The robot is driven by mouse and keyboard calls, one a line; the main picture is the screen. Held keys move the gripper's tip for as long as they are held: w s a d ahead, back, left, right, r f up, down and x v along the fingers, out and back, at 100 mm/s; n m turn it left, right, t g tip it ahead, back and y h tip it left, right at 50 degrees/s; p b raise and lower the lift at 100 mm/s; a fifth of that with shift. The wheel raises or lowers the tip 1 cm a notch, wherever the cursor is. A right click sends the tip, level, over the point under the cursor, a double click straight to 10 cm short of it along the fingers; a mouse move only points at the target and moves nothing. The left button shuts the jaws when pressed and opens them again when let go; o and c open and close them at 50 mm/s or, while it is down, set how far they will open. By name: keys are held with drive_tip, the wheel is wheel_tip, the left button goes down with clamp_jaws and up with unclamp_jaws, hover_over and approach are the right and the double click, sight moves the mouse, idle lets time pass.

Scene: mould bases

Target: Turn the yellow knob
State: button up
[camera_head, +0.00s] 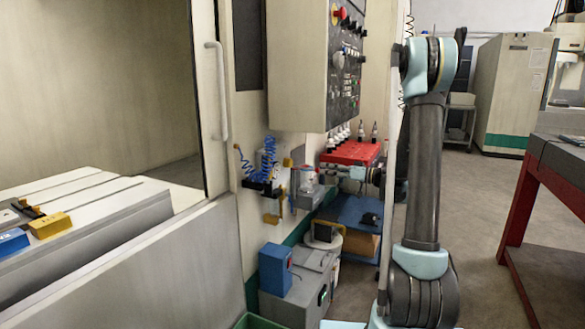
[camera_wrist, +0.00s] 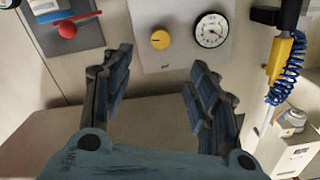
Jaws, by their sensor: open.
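The yellow knob (camera_wrist: 160,40) is a small round dial with a dark mark, set on a light grey panel (camera_wrist: 183,57). It is in the upper middle of the wrist view. My gripper (camera_wrist: 162,57) is open and empty. Its two dark fingers stand apart, one to the left of the knob and one to the right and lower in the picture. The knob appears ahead of the gap between the fingertips, with no visible contact. In the head view my arm reaches left toward the machine's side, and I cannot make out the knob there.
A white round gauge (camera_wrist: 212,30) sits just right of the knob. A blue coiled hose (camera_wrist: 287,75) hangs at right and shows in the head view (camera_head: 268,158). A control box (camera_head: 318,75) overhangs the area.

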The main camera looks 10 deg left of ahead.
sight(291, 164)
drive_tip(key=w+a, duration=0.1)
drive_tip(key=a, duration=0.4)
drive_tip(key=w+a+n, duration=0.1)
drive_tip(key=w+a, duration=0.1)
drive_tip(key=a, duration=0.3)
drive_tip(key=w+a+n, duration=0.1)
drive_tip(key=w+a, duration=0.1)
drive_tip(key=a, duration=0.4)
drive_tip(key=shift+w, duration=0.15)
drive_tip(key=shift+c, duration=0.3)
drive_tip(key=c, duration=1)
